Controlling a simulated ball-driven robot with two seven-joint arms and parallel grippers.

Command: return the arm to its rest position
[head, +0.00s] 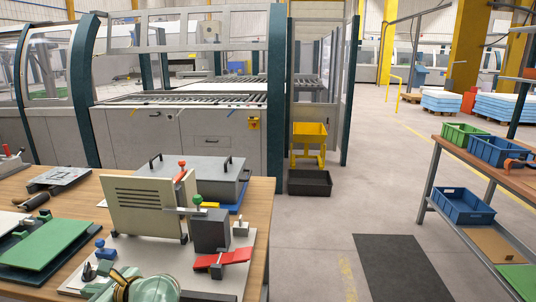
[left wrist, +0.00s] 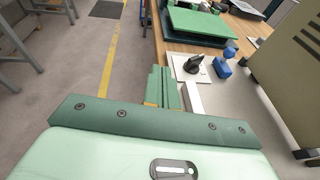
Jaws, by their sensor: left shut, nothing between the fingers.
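My left arm (head: 152,290) shows at the bottom edge of the head view, mint green with a dark and gold joint, low over the front of a pale base plate (head: 215,279). In the left wrist view my left gripper (left wrist: 163,88) has its green fingers together with nothing between them. The fingers reach past the near edge of the workbench, beside the pale plate with a black part (left wrist: 194,65) and a blue part (left wrist: 226,62). I cannot tell their exact height above it. My right gripper is in neither view.
The wooden bench (head: 258,215) carries a beige slotted panel (head: 148,208), red clamp handle (head: 222,258), grey lidded box (head: 205,172) and green plate (head: 42,250). The panel bender (head: 190,135) stands behind. Open floor (head: 310,235) lies right, before a shelf with blue bins (head: 463,207).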

